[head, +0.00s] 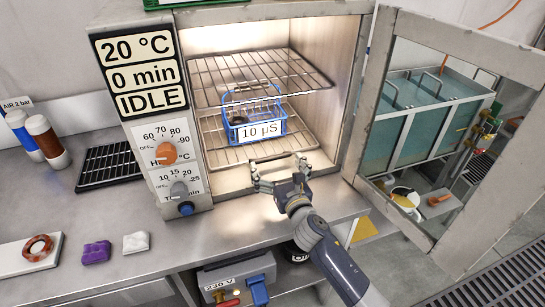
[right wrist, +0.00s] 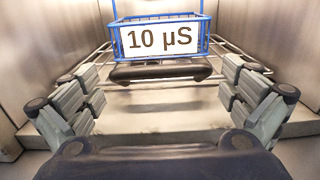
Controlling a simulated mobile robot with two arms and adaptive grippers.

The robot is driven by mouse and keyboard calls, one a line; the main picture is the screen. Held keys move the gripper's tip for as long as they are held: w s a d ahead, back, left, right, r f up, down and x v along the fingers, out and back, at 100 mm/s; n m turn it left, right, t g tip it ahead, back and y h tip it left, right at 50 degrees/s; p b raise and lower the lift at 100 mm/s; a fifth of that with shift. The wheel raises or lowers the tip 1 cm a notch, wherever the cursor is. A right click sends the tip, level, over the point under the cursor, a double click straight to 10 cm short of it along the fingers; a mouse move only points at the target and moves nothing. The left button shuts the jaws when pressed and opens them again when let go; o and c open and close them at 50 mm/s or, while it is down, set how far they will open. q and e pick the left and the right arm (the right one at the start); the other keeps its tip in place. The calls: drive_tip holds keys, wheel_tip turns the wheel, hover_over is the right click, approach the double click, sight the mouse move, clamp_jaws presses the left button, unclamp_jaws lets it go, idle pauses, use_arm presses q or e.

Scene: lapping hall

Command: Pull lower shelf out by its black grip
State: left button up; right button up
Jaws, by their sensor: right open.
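The lower shelf (head: 225,157) is a wire rack inside the open oven chamber; it also shows in the right wrist view (right wrist: 205,53). A blue wire basket (head: 237,103) labelled "10 µS" stands on it. The shelf's black grip (right wrist: 160,72) runs across its front edge, below the basket's label; in the head view I cannot make it out clearly. My right gripper (head: 279,164) is open at the chamber mouth. In the right wrist view its fingers (right wrist: 165,85) stand apart to either side of the grip, with nothing between them touching. My left gripper is not in view.
The upper wire shelf (head: 250,80) sits above the basket. The glazed oven door (head: 375,90) stands open on the right. The control panel (head: 165,155) is left of the chamber. The steel bench (head: 240,225) in front is clear; small samples (head: 96,252) lie at left.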

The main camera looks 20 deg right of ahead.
sight(274, 159)
drive_tip(key=shift+w, duration=1.6)
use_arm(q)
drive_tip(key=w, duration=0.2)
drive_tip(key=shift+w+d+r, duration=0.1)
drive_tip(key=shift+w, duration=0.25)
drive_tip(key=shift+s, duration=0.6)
use_arm(e)
drive_tip(key=shift+r, duration=0.1)
drive_tip(key=c, duration=1.4)
